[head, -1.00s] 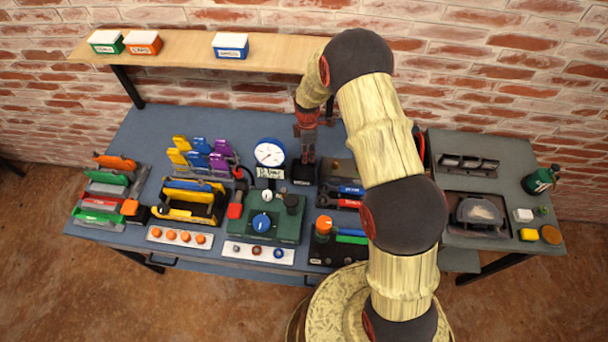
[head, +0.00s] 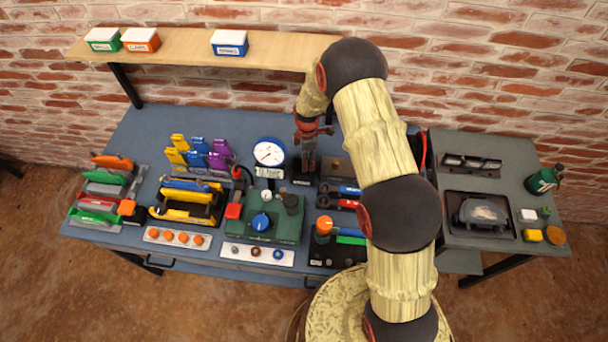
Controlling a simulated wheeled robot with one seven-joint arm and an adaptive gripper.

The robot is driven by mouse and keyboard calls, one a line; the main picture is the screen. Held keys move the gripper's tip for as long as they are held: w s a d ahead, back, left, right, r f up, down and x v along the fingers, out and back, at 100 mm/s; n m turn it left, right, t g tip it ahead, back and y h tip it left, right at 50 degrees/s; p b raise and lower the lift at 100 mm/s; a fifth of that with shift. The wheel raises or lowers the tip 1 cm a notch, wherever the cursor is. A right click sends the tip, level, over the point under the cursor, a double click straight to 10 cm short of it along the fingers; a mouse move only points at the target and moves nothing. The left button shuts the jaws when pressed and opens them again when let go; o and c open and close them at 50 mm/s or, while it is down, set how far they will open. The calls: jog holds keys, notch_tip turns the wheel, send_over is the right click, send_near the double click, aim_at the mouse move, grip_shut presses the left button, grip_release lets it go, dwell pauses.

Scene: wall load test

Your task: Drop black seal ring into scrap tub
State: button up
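My gripper (head: 308,167) points straight down at the back middle of the bench. Its fingertips are over or just at a small black tub (head: 301,182) with a white label, too small to read; it appears to be the scrap tub. Whether the fingers are open or shut, and whether they hold anything, is too small and dark to see. I cannot make out a black seal ring. A white strip (head: 243,259) at the front of the bench carries a few small round pieces, among them a reddish-brown one (head: 256,252).
A round dial gauge (head: 269,152) stands close left of the gripper. A green fixture (head: 283,228) with a blue knob is in front. A black tool tray (head: 337,201) lies to the right. The wooden shelf (head: 180,48) with labelled boxes runs behind. My arm hides part of the bench's right side.

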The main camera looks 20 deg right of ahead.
jog(key=shift+o, duration=0.8)
jog(key=shift+r, duration=0.35)
notch_tip(320, 180, up, 11)
jog(key=shift+r, duration=0.15)
